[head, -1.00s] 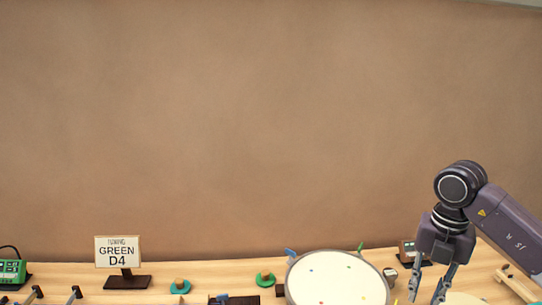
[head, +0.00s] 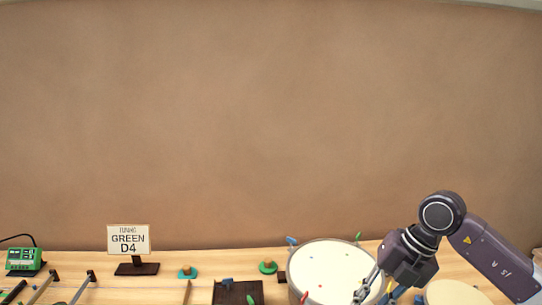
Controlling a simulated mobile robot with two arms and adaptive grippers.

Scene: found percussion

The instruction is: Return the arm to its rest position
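My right arm comes in from the right, and its gripper (head: 378,291) hangs low and tilted over the right rim of the round white drum (head: 335,265). Its fingers look spread apart, with nothing seen between them, though the tips are near the picture's bottom edge. I cannot tell whether they touch the drum. My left arm and gripper are not in view.
A sign reading "GREEN D4" (head: 128,239) stands at the left on a dark base. A green device (head: 24,260) sits at the far left. Green pieces (head: 268,267) and a dark box (head: 238,293) lie left of the drum. A pale disc (head: 455,293) lies at right.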

